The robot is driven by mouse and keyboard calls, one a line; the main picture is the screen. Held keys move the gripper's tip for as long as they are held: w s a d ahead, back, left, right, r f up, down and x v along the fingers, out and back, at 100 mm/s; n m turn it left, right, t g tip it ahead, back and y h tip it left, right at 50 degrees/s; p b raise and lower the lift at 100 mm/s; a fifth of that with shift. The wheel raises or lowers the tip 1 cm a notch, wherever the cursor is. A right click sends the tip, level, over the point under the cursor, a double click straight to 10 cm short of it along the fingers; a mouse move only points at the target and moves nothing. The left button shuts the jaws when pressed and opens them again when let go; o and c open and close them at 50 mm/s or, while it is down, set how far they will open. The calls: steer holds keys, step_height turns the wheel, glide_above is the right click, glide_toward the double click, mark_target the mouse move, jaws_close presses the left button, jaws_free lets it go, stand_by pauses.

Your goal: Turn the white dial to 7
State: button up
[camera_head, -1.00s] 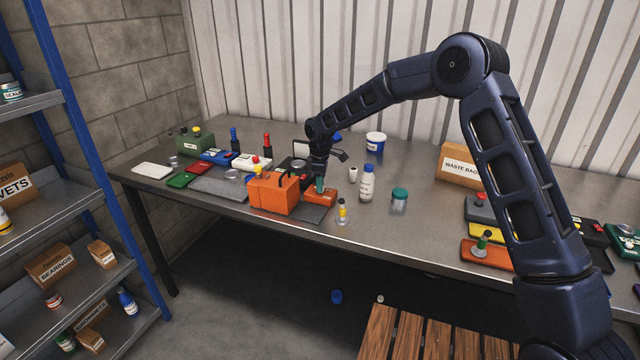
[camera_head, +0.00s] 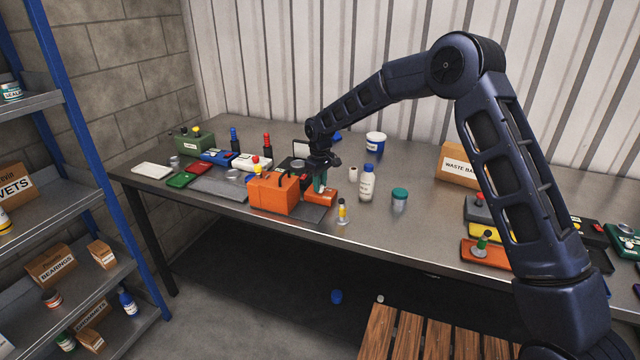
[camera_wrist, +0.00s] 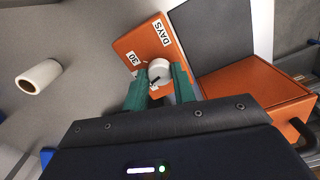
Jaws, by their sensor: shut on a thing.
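The white dial (camera_wrist: 160,70) sits on an orange box (camera_wrist: 143,48) with labels reading "DAYS" and "30". In the wrist view my gripper (camera_wrist: 160,86) has its green fingers on either side of the dial, shut on it. A dark pointer mark shows on the dial's near side, but I cannot read its setting. In the head view the orange dial box (camera_head: 322,195) lies on the table under my gripper (camera_head: 320,186), and the dial is hidden there.
An orange case (camera_head: 272,193) stands close to the left of the dial box. A white bottle (camera_head: 366,184), a teal-lidded jar (camera_head: 399,200) and a small yellow-topped vial (camera_head: 342,212) stand to the right. A white cylinder (camera_wrist: 38,76) also shows in the wrist view.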

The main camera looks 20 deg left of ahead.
steer(key=shift+m, duration=1.3)
steer(key=o, duration=1)
step_height(320, 180, up, 11)
steer(key=shift+f, duration=0.1)
